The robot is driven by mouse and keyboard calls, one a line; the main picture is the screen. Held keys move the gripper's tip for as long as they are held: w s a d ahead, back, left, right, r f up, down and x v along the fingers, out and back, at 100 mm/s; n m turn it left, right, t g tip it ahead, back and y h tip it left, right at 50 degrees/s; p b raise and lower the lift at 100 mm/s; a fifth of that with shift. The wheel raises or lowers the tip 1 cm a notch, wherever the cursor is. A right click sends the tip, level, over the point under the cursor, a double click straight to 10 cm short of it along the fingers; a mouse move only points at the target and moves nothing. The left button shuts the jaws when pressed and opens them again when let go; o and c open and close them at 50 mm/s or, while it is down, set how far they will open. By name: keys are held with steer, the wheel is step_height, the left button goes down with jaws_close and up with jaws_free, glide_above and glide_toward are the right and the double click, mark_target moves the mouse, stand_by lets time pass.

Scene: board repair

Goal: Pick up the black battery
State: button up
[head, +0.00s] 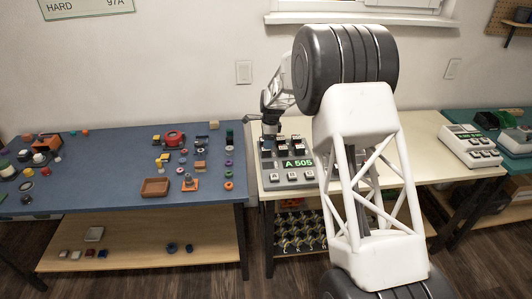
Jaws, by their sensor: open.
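A grey board device with a green display reading "A 505" (297,163) stands on the cream table. Dark blocks (295,142) sit along its upper part; which of them is the black battery is too small to tell. My gripper (270,131) is above the upper left part of the device, pointing down. It is open; the gap between its fingers is tiny in this view. Whether it touches any block cannot be told. My white arm hides the right side of the device and the table behind it.
A blue table (110,190) at left carries many small parts and a brown tray (155,187). A second grey device (470,146) stands at right. A lower shelf (297,232) under the cream table holds several round items.

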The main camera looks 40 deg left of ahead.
steer(key=shift+s+a+f, duration=0.1)
steer(key=shift+s+f, duration=0.05)
steer(key=shift+f, duration=1.15)
steer(key=shift+s+f, duration=0.1)
steer(key=shift+f, duration=1.2)
steer(key=c, duration=0.7)
steer(key=shift+c, duration=0.2)
steer(key=shift+r, duration=0.15)
steer(key=shift+r, duration=1.45)
steer(key=shift+s+r, duration=0.1)
steer(key=shift+r, duration=0.15)
steer(key=s+d, duration=0.3)
steer(key=d, duration=0.1)
steer(key=s+d+r, duration=0.1)
steer(key=s+d, duration=0.6)
steer(key=d, duration=0.1)
steer(key=shift+s+r, duration=0.2)
steer(key=shift+s, duration=0.05)
